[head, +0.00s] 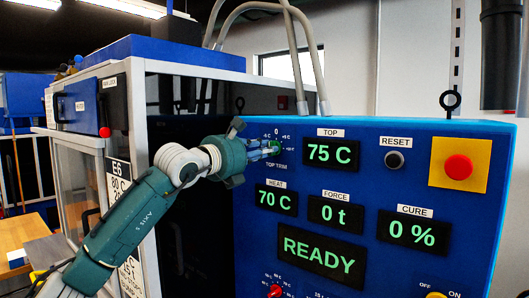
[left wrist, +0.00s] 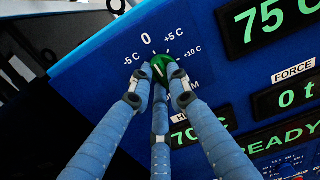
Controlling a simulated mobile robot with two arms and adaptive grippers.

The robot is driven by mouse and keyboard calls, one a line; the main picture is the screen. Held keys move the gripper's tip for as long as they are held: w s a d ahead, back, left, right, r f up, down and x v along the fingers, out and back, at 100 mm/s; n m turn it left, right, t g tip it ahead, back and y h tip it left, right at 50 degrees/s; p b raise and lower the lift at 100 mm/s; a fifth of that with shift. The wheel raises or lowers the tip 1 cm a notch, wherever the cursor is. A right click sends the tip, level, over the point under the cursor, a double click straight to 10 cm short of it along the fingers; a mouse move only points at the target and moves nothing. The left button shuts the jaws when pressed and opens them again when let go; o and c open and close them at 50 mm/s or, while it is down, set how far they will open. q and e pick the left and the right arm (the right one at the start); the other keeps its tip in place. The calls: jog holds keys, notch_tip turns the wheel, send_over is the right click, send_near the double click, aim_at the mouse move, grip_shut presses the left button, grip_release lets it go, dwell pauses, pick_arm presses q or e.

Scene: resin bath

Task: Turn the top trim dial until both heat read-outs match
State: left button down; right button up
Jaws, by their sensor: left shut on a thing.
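The top trim dial (left wrist: 172,70) is a small green knob with a white mark, under a scale with -5 C, 0, +5 C and +10 C. The TOP read-out (head: 333,153) shows 75 C. The HEAT read-out (head: 276,200) shows 70 C. My right gripper is in neither view.
The blue panel also carries a FORCE read-out (head: 335,214) at 0 t, a CURE read-out (head: 412,230) at 0 %, a READY display (head: 320,257), a RESET button (head: 394,160) and a red button (head: 458,167) on yellow. A glass-sided cabinet stands left of the panel.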

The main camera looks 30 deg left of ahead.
pick_arm(q)
jog(key=shift+f+n+b, duration=0.1)
jog(key=shift+n+b, duration=2.65)
jog(key=shift+n, duration=1.35)
jog(key=c, duration=1.6)
grip_release()
jog(key=shift+c, duration=0.2)
jog(key=s, duration=1.2)
jog(key=shift+a, duration=0.45)
